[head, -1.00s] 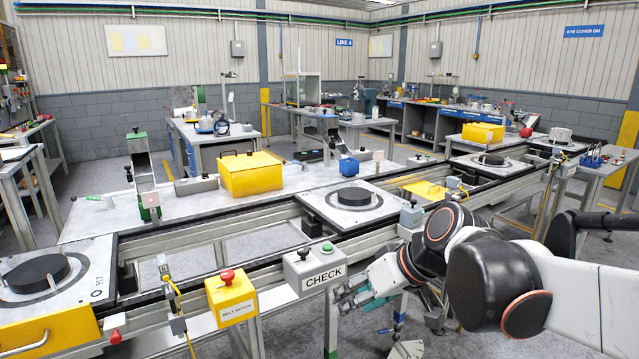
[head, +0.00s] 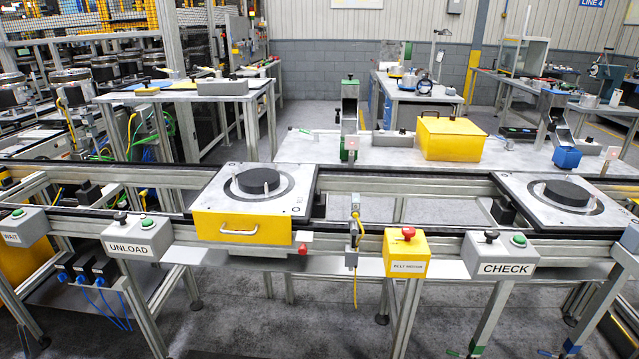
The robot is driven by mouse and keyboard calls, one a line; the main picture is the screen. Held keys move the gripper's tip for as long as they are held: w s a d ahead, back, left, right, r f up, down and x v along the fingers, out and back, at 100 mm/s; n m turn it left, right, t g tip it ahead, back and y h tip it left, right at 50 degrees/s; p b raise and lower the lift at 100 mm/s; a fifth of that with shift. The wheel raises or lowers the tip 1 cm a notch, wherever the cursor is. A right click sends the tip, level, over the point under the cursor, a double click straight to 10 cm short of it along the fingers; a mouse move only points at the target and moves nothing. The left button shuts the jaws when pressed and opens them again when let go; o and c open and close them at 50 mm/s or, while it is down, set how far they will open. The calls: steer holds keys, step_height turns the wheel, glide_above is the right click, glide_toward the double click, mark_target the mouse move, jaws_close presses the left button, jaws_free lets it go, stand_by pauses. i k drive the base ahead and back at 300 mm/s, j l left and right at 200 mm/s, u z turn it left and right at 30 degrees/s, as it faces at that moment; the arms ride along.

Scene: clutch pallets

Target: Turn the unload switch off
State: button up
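The unload switch box (head: 138,236) is a grey box labelled UNLOAD on the front rail of the conveyor, left of centre in the head view. It has a black knob (head: 121,218) on the left of its top and a green button (head: 147,224) on the right. The knob's exact setting is too small to tell. My gripper is not in the head view now.
To its right are a pallet (head: 300,187) with a yellow front, a yellow belt motor box (head: 405,254) with a red button, and a CHECK box (head: 500,256). A WAIT box (head: 24,226) stands at the left. Blue plugs and cables (head: 85,272) hang below UNLOAD.

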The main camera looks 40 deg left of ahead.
mark_target(120, 217)
steer(key=u, duration=2.5)
